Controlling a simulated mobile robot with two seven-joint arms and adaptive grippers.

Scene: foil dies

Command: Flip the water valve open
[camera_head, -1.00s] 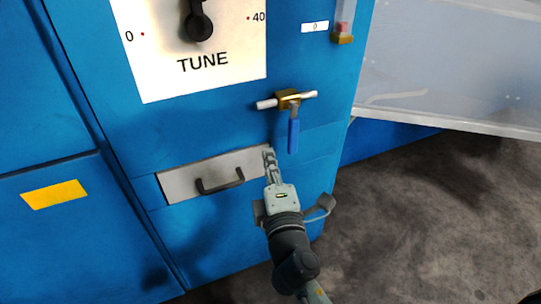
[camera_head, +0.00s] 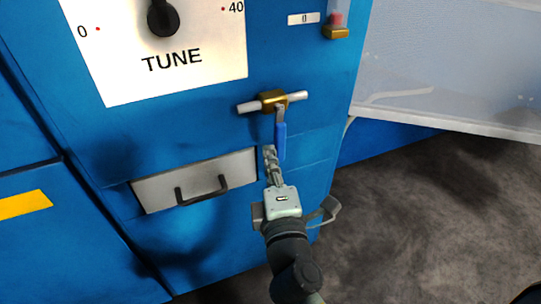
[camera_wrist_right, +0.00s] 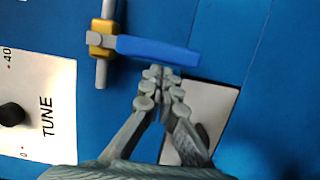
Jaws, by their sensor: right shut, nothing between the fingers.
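The water valve has a brass body (camera_head: 273,100) on a short horizontal silver pipe (camera_head: 249,107), on the front of the blue cabinet. Its blue lever (camera_head: 281,141) hangs straight down, across the pipe. In the right wrist view the brass body (camera_wrist_right: 102,38) and blue lever (camera_wrist_right: 157,50) lie just beyond my fingertips. My right gripper (camera_head: 268,149) is shut and empty. Its tips are just left of the lever's lower end in the head view; whether they touch it I cannot tell. My left gripper is not in view.
A silver drawer panel with a black handle (camera_head: 202,189) sits below left of the valve. The TUNE dial plate (camera_head: 172,60) is above left. A red button on a brass base (camera_head: 336,32) is above right. A pale translucent panel (camera_head: 450,70) stands to the right.

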